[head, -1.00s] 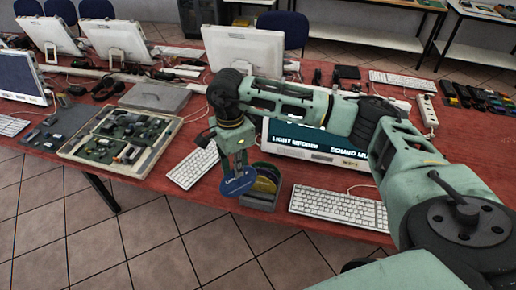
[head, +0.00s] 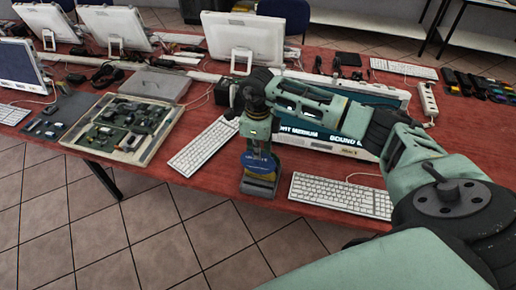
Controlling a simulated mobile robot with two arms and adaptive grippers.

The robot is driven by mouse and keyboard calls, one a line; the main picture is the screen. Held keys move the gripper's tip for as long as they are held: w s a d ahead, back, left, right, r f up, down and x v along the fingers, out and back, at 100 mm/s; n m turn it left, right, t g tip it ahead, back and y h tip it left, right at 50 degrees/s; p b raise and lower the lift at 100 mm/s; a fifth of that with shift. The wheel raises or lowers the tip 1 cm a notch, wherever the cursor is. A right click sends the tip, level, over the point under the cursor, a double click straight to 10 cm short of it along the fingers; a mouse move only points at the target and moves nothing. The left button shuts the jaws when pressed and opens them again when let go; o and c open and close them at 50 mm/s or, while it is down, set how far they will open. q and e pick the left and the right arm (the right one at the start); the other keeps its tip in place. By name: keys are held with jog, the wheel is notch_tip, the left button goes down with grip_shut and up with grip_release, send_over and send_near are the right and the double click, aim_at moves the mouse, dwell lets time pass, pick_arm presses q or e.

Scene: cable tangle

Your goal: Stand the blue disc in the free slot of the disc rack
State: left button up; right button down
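The blue disc (head: 260,163) is in the head view near the front edge of the table. My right gripper (head: 259,152) is shut on its upper part from above. The disc rack (head: 260,188) is a grey holder, directly below and behind the disc in the picture. The disc and gripper cover most of the rack's slots and the other discs, with a little yellow showing. I cannot tell whether the disc's lower edge is inside a slot or just above it. My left gripper is not in view.
A white keyboard (head: 203,147) lies left of the rack and another keyboard (head: 341,194) lies right of it. A monitor (head: 335,138) with a lit screen stands behind, partly covered by my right arm. A tray of parts (head: 122,128) is farther left.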

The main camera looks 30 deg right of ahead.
aim_at(258, 173)
notch_tip(258, 173, down, 3)
jog(key=shift+r+b, duration=0.15)
jog(key=shift+b, duration=0.45)
jog(key=shift+f+b, duration=0.6)
jog(key=shift+f, duration=0.35)
jog(key=shift+f+b, duration=1.55)
jog(key=shift+f, duration=0.15)
jog(key=c, duration=1.9)
grip_release()
jog(key=shift+o, duration=0.2)
jog(key=shift+r, duration=0.15)
notch_tip(258, 173, up, 12)
jog(key=shift+f, duration=0.1)
